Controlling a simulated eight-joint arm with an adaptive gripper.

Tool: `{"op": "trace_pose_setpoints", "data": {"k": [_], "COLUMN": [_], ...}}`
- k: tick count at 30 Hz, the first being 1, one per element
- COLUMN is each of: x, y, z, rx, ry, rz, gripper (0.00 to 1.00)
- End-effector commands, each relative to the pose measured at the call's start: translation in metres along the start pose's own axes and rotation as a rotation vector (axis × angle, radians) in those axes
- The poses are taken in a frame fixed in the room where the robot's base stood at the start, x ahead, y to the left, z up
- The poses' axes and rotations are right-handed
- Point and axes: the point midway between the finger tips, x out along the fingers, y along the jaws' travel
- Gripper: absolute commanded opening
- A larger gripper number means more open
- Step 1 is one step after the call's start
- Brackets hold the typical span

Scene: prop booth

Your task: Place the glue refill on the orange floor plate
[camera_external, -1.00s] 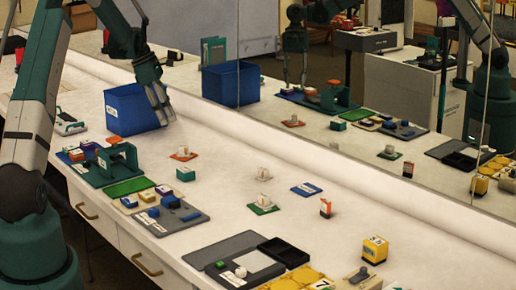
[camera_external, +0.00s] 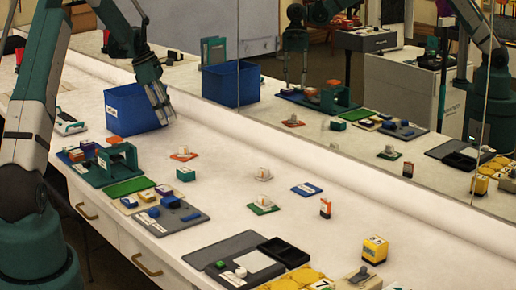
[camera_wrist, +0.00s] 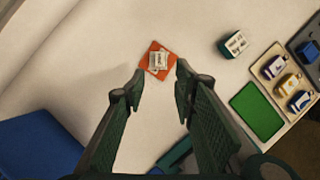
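The orange floor plate (camera_external: 191,158) lies flat on the white table, and it also shows in the wrist view (camera_wrist: 147,66). A small white labelled item (camera_wrist: 158,60) stands on this plate, also visible in the external view (camera_external: 183,150). I cannot read its label, so I cannot tell whether it is the glue refill. My gripper (camera_wrist: 160,85) is open and empty, its two fingers apart above the table. In the external view my gripper (camera_external: 160,106) hangs in front of the blue bin, to the left of the orange plate.
The blue bin (camera_external: 125,108) stands behind my gripper. A teal box (camera_external: 186,174), a green mat (camera_external: 130,187) and a grey tray of blue items (camera_external: 185,220) lie nearer the front edge. Grey and green plates bearing white items stand to the right. A mirror runs along the back.

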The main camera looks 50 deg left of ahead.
Motion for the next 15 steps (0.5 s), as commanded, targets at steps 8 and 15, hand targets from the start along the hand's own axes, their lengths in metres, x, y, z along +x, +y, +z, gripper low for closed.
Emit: {"op": "trace_pose_setpoints", "data": {"k": [8,15], "x": [-0.012,-0.035], "y": [-0.017,-0.052], "z": [0.027,0.075], "rx": [0.073,0.224], "ry": [0.011,0.037], "rz": [0.009,0.029], "gripper": [0.28,0.28]}}
